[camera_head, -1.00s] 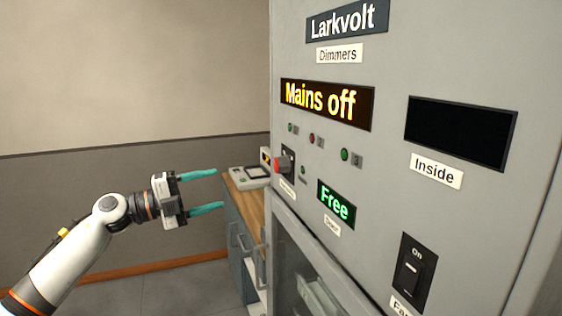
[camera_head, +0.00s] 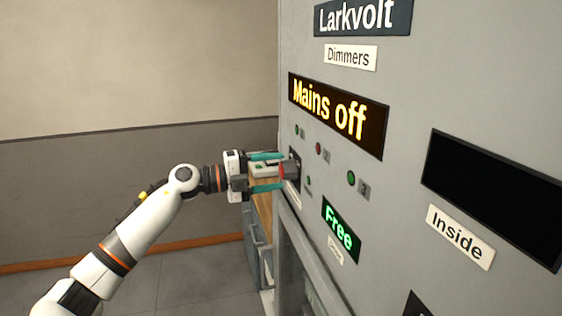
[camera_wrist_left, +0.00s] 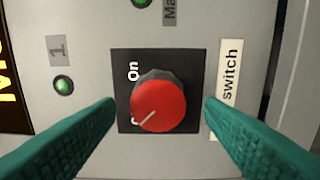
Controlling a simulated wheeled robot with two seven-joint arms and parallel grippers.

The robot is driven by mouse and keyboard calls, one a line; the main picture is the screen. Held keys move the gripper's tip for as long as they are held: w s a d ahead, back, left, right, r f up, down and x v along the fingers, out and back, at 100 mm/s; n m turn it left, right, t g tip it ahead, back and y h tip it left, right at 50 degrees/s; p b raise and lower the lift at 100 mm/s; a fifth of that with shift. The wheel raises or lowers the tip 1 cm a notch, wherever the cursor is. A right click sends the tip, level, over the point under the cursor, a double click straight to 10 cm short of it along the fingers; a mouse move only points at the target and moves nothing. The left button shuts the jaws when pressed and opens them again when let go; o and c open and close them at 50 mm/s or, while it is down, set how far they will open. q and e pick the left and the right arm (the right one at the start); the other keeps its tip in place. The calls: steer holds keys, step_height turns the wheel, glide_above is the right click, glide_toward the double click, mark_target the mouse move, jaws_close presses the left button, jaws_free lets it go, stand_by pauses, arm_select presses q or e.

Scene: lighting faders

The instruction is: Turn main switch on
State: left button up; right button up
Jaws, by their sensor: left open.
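The main switch is a red rotary knob (camera_wrist_left: 159,105) on a black plate (camera_wrist_left: 125,60) marked "On" in the left wrist view. Its white pointer line lies off the "On" mark. In the left wrist view gaps show between the fingers and the knob. The display (camera_head: 335,113) reads "Mains off". My right gripper is not in view.
The grey cabinet front (camera_head: 400,60) carries a green "Free" display (camera_head: 341,229), a dark "Inside" screen (camera_head: 490,195) and small indicator lamps (camera_head: 351,177). A counter with a wooden top (camera_head: 263,208) stands behind my left gripper. Open floor (camera_head: 190,290) lies at the left.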

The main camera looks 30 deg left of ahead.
arm_select(q)
steer(key=shift+p+x, duration=0.3)
steer(key=shift+x, duration=0.65)
steer(key=shift+d, duration=0.2)
